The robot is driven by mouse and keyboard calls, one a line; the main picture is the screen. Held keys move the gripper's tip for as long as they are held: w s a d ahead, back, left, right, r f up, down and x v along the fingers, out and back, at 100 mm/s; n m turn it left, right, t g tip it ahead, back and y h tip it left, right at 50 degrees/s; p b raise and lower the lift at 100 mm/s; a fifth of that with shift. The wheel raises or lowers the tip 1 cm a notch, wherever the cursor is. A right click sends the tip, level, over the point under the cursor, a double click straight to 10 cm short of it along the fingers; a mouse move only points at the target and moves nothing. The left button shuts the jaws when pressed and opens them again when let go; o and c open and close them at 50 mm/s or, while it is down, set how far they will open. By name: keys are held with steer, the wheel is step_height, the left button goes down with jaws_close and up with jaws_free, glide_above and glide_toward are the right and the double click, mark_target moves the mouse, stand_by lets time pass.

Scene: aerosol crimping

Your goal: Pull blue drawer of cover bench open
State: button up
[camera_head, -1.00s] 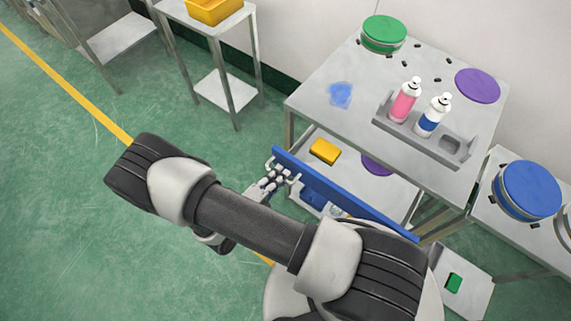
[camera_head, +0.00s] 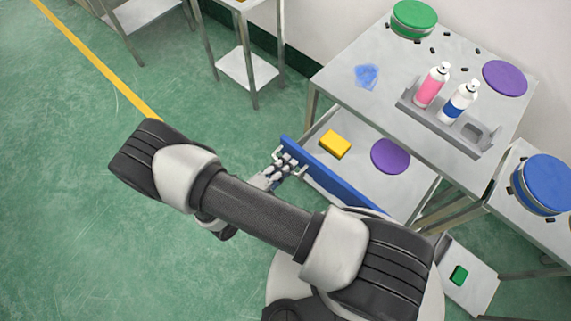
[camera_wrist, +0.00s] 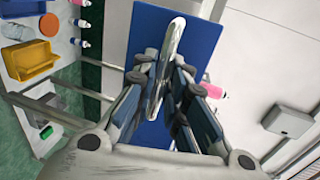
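The cover bench (camera_head: 385,110) has its drawer with the blue front (camera_head: 340,187) pulled well out. A yellow block (camera_head: 335,144) and a purple disc (camera_head: 390,156) lie inside. My gripper (camera_head: 287,166) is at the left part of the blue front, on its outer side. In the wrist view my gripper (camera_wrist: 160,75) has its fingers on both sides of the silver handle (camera_wrist: 176,36), shut on it, with the blue front (camera_wrist: 205,40) behind. My arm hides the right end of the drawer front in the head view.
On the bench top stand a green round container (camera_head: 414,18), a pink bottle (camera_head: 432,86) and a blue-banded bottle (camera_head: 459,102) in a grey rack (camera_head: 475,143). A side table with a blue-lidded drum (camera_head: 543,183) stands at right. Green floor (camera_head: 70,210) at left is clear.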

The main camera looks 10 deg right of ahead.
steer(key=o, duration=0.3)
steer(key=shift+o, duration=0.2)
steer(key=v, duration=1.2)
